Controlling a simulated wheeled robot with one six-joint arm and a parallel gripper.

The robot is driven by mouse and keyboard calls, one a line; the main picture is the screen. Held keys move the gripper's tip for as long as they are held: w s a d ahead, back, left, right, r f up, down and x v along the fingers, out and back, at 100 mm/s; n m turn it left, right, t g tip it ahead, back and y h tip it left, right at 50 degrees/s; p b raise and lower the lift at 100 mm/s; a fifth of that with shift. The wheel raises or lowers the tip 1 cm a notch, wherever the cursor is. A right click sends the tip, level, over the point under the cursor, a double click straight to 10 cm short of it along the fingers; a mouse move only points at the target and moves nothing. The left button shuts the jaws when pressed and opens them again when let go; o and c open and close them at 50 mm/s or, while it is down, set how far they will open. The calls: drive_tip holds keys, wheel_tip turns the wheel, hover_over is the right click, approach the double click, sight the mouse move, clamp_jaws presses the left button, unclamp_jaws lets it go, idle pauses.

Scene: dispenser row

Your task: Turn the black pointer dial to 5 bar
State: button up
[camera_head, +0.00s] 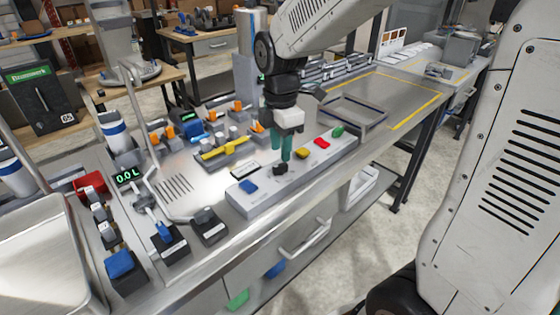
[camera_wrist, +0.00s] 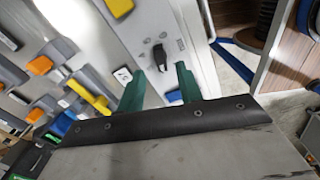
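The black pointer dial (camera_head: 281,169) sits on a long light-grey panel (camera_head: 238,200), between a blue button (camera_head: 248,187) and a yellow button (camera_head: 302,153). The dial also shows in the wrist view (camera_wrist: 160,57), ahead of and between my fingertips. My gripper (camera_head: 286,154) points down just above the dial, with its teal fingers apart. In the wrist view my gripper (camera_wrist: 159,80) is open and holds nothing. The scale marks around the dial are too small to read, so I cannot tell its setting.
A red button (camera_head: 321,143) and a green button (camera_head: 338,131) sit farther along the panel. A yellow-handled fixture (camera_head: 222,149) stands behind it. A display reading 0.0 L (camera_head: 128,175) and a steel basin (camera_head: 40,255) are at left.

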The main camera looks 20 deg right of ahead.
sight(280, 165)
wheel_tip(280, 165, down, 5)
drive_tip(key=shift+r, duration=0.1)
drive_tip(key=shift+c, duration=0.2)
clamp_jaws()
